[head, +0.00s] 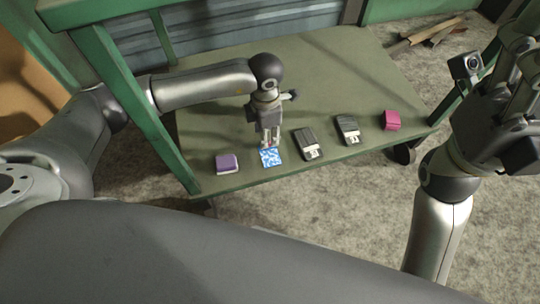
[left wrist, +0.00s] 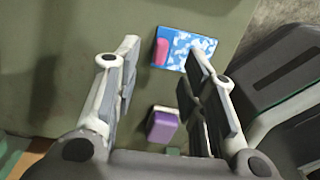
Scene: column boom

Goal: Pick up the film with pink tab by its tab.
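The film (head: 271,158) is a blue and white patterned square lying flat near the front edge of the green table. Its pink tab (left wrist: 161,52) shows on the film's left side in the left wrist view, where the film (left wrist: 190,46) is partly covered by a finger. My left gripper (head: 267,141) points down over the tab end of the film. Contact with the film cannot be told. My right gripper (head: 514,62) is raised at the right, away from the table.
A purple block (head: 227,163) sits left of the film; it also shows in the left wrist view (left wrist: 162,125). Two dark grey items (head: 307,144) (head: 347,129) and a magenta block (head: 391,120) stand to the right. The table (head: 330,70) is clear behind them. A green post (head: 128,110) rises at left.

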